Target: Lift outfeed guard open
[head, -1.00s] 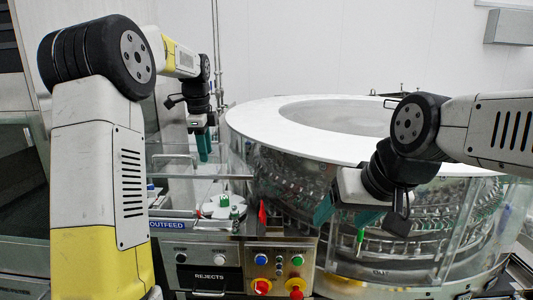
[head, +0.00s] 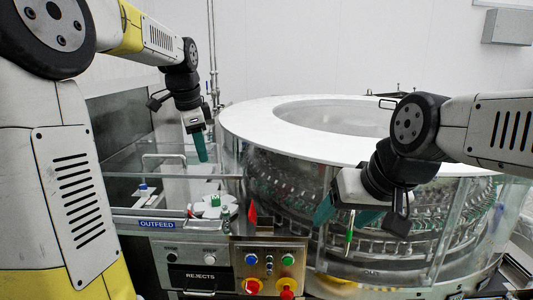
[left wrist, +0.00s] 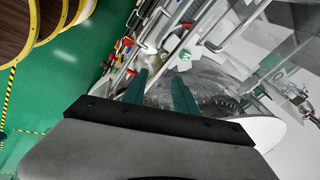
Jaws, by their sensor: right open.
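The outfeed guard (head: 205,177) is a clear panel with a metal edge bar and a raised bar handle (head: 163,156). It sits above the OUTFEED label (head: 157,225) and looks lowered over the outfeed. My left gripper (head: 200,150) hangs fingers-down, above and a little right of the handle, apparently clear of it. In the left wrist view its two teal fingers (left wrist: 160,88) are apart with nothing between them. Metal bars and clear panels show beyond the fingers there.
The round washer (head: 240,122) with a white top ring fills the centre and right. A control panel (head: 268,268) with coloured buttons and a REJECTS drawer (head: 200,276) stand below the outfeed. A red flag-like piece (head: 252,213) rises beside the guard.

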